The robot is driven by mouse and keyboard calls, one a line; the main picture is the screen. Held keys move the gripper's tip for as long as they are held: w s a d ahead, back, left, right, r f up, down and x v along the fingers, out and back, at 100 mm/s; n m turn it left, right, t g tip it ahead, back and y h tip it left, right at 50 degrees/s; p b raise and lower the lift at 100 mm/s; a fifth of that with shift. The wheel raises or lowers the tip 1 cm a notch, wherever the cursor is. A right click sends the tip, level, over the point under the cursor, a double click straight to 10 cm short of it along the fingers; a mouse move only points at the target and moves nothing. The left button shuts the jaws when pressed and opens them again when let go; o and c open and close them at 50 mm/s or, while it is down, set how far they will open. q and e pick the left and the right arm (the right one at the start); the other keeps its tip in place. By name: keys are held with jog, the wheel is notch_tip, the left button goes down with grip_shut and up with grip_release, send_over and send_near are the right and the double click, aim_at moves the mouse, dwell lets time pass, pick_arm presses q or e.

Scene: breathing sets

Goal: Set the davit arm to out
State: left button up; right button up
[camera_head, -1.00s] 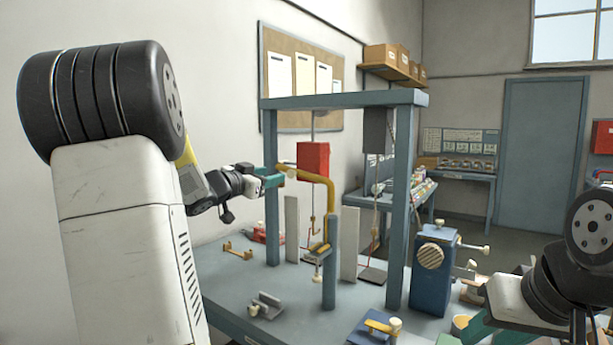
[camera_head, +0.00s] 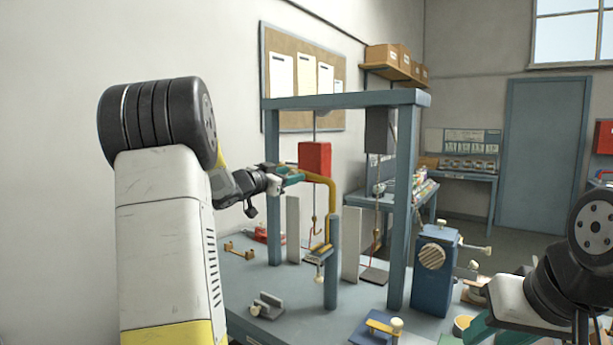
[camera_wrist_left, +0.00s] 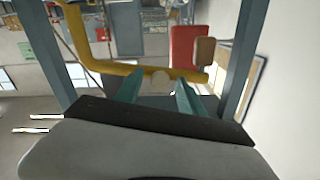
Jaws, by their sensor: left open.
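The davit arm (camera_head: 333,195) is a yellow bent pipe on a blue-grey post (camera_head: 331,265) on the bench, its upper part reaching left. In the left wrist view the yellow pipe (camera_wrist_left: 115,68) runs across, just beyond my fingers, with a pale round knob (camera_wrist_left: 160,82) between them. My left gripper (camera_head: 296,177) is open at the pipe's left end and hides that end in the head view. The teal fingers also show in the left wrist view (camera_wrist_left: 160,96); contact cannot be told. My right gripper (camera_head: 478,328) is partly visible at the lower right, its jaws unclear.
A blue-grey frame (camera_head: 401,215) stands around the davit, with a red block (camera_head: 314,158) hanging close to my left gripper. A blue box (camera_head: 434,275) with handles stands to the right. Several small fixtures lie on the bench (camera_head: 290,312).

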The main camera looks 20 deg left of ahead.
pick_arm(q)
grip_shut()
dwell(1.3)
